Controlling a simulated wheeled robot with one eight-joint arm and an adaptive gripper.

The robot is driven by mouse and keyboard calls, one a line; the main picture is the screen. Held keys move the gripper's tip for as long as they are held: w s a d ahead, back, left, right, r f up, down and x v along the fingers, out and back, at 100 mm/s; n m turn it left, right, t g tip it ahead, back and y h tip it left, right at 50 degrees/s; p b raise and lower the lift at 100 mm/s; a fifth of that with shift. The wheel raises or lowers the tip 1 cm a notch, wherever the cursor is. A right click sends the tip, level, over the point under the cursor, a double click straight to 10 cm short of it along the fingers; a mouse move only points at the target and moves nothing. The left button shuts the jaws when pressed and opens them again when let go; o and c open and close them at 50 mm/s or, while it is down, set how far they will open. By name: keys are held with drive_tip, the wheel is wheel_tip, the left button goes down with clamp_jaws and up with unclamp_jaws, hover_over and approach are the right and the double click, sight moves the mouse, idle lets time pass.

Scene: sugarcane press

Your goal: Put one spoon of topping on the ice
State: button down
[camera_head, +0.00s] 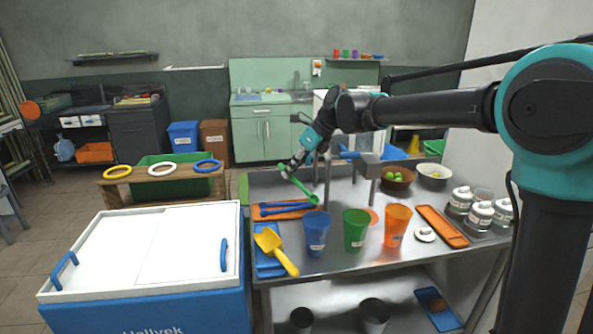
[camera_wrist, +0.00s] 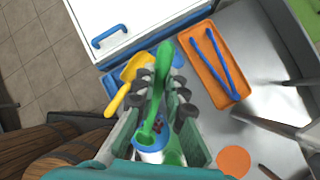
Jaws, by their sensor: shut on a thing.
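My gripper (camera_head: 291,171) is shut on a green spoon (camera_head: 303,190), which slants down to the right above the orange tray on the steel table. In the wrist view the green spoon (camera_wrist: 163,68) runs between the fingers of my gripper (camera_wrist: 162,82). A blue cup (camera_head: 316,233), a green cup (camera_head: 355,230) and an orange cup (camera_head: 397,226) stand upright in a row near the table's front. In the wrist view the blue cup (camera_wrist: 150,155) is partly hidden below the spoon. I cannot tell which container holds ice or topping.
An orange tray (camera_head: 268,216) holds blue utensils; a yellow scoop (camera_head: 275,248) lies on a blue tray. A brown bowl (camera_head: 397,184) with green fruit, a pale bowl (camera_head: 434,182) and several white-lidded jars (camera_head: 480,216) stand right. A white-lidded blue cooler (camera_head: 150,250) stands left.

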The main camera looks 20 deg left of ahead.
drive_tip(key=shift+w+a+f+h, duration=0.1)
drive_tip(key=shift+a+h, duration=0.1)
drive_tip(key=shift+h, duration=0.2)
drive_tip(key=shift+w+a+f+g+h, duration=0.15)
drive_tip(key=shift+a+f+h, duration=0.2)
drive_tip(key=shift+h, duration=0.2)
drive_tip(key=shift+s+a+f+g+h, duration=0.1)
drive_tip(key=shift+a+f+g+h, duration=0.1)
drive_tip(key=shift+a+h, duration=0.3)
drive_tip(key=shift+w+a+f+h, duration=0.2)
drive_tip(key=shift+f+h, duration=0.15)
drive_tip(key=shift+h, duration=0.4)
drive_tip(key=shift+f, duration=0.1)
